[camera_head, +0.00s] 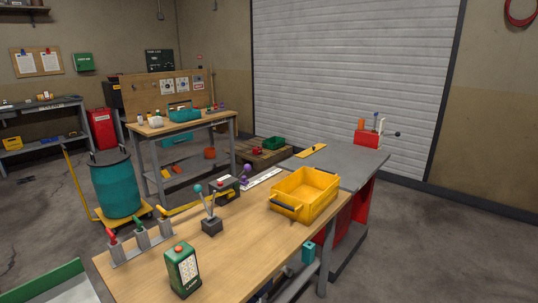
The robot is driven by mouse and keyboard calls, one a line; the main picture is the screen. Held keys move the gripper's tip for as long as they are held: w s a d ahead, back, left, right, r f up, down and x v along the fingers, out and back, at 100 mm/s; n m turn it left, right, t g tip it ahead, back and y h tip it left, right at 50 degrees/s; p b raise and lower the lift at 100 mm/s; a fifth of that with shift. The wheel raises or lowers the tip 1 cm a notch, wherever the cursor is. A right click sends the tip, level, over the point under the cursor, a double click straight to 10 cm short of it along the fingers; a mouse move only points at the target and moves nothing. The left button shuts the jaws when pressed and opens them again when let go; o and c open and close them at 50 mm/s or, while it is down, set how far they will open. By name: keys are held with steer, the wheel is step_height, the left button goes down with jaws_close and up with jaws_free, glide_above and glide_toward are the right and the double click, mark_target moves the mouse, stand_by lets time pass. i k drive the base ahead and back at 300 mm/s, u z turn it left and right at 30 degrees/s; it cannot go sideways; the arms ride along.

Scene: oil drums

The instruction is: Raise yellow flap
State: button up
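A flat yellow piece (311,151) with a small dark knob lies near the back left of the grey tabletop (345,167). It looks like the yellow flap and seems to lie flat, but it is small in the view. My gripper is not in view.
A red lever unit (368,137) stands on the grey tabletop. Bare floor lies right.

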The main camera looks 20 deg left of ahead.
mark_target(310, 150)
steer(key=z, duration=0.1)
steer(key=k, duration=1.3)
steer(key=z, duration=0.75)
steer(key=i, duration=4.05)
steer(key=u, duration=0.35)
steer(key=i, duration=1.15)
steer(key=u, duration=0.4)
